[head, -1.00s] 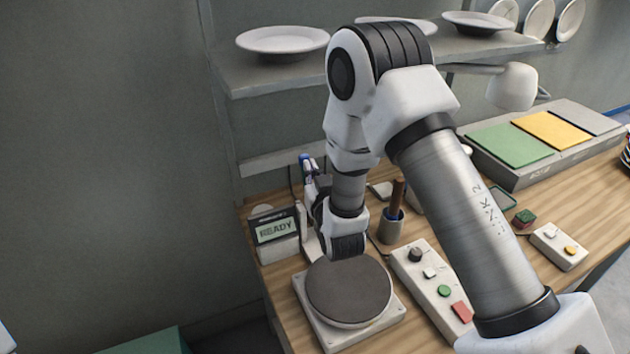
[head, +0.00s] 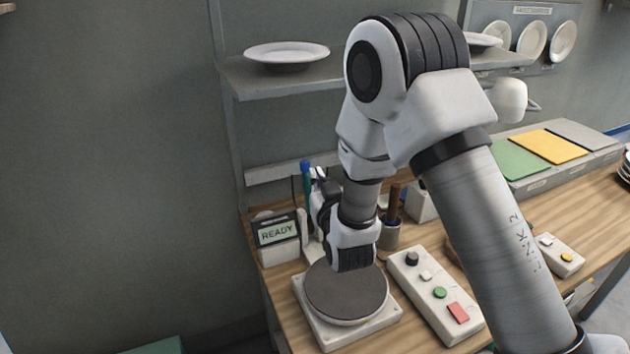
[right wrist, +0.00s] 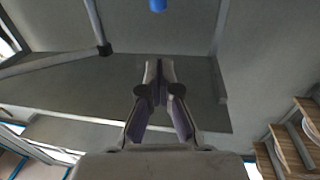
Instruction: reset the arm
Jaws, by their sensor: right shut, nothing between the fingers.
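My right arm (head: 495,235) reaches in from the lower right and bends down over the bench. Its wrist hangs just above and behind a round dark pad (head: 345,291) on a white base. My right gripper (head: 318,182) sits behind the wrist, mostly hidden by it, and its fingers point up. In the right wrist view the gripper (right wrist: 159,70) has its fingertips together with nothing between them. A blue-tipped upright thing (head: 306,168) stands close to the gripper; a blue end (right wrist: 157,5) shows beyond the fingertips in the wrist view. My left gripper is out of view.
A display reading READY (head: 277,232) stands left of the wrist. A button panel (head: 436,296) and a dark cup with a brown handle (head: 390,235) are to the right. A shelf (head: 290,80) with a white plate (head: 286,52) is above. Coloured pads (head: 551,145) lie at right.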

